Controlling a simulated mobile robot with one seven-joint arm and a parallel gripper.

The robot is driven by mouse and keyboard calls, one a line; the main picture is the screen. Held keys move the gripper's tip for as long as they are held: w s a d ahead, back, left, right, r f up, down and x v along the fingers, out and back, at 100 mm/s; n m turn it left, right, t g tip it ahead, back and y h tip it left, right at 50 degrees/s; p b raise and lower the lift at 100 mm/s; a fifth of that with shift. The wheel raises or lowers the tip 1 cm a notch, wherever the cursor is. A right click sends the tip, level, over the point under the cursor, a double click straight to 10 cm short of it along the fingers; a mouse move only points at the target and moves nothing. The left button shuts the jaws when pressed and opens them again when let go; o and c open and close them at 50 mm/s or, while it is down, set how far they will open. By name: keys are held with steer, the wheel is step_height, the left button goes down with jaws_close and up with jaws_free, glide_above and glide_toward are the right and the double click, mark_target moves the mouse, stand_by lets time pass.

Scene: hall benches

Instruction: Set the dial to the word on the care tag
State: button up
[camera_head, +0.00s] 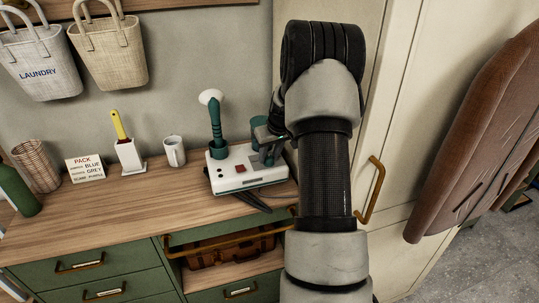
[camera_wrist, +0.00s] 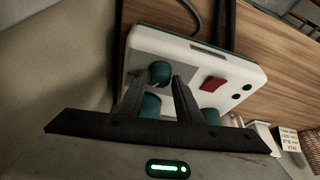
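A white appliance (camera_head: 250,178) with teal parts and a red switch (camera_head: 241,168) stands on the wooden counter. In the wrist view its white body (camera_wrist: 190,50) is tilted in the picture, with the red switch (camera_wrist: 212,84) to the right of a round teal knob (camera_wrist: 160,72). My gripper (camera_wrist: 158,80) has its two fingers apart, one on each side of this knob. A gap shows at the left finger; contact on the right is unclear. In the head view my gripper (camera_head: 268,138) is over the appliance's right side. No dial words or care tag can be read.
A card reading PACK, BLUE, GREY (camera_head: 86,168), a yellow-handled brush (camera_head: 120,126), a white mug (camera_head: 174,150) and a wicker basket (camera_head: 36,165) stand left on the counter (camera_head: 130,207). Laundry bags (camera_head: 40,65) hang above. A cabinet door (camera_head: 400,110) is at right.

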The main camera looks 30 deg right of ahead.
steer(key=c, duration=0.6)
steer(key=shift+a+m+h, duration=0.2)
steer(key=shift+m+h, duration=0.3)
steer(key=shift+m, duration=0.8)
steer(key=shift+w+m+g+h, duration=0.1)
steer(key=shift+m+g+h, duration=0.4)
steer(key=shift+m, duration=1.1)
steer(key=o, duration=1)
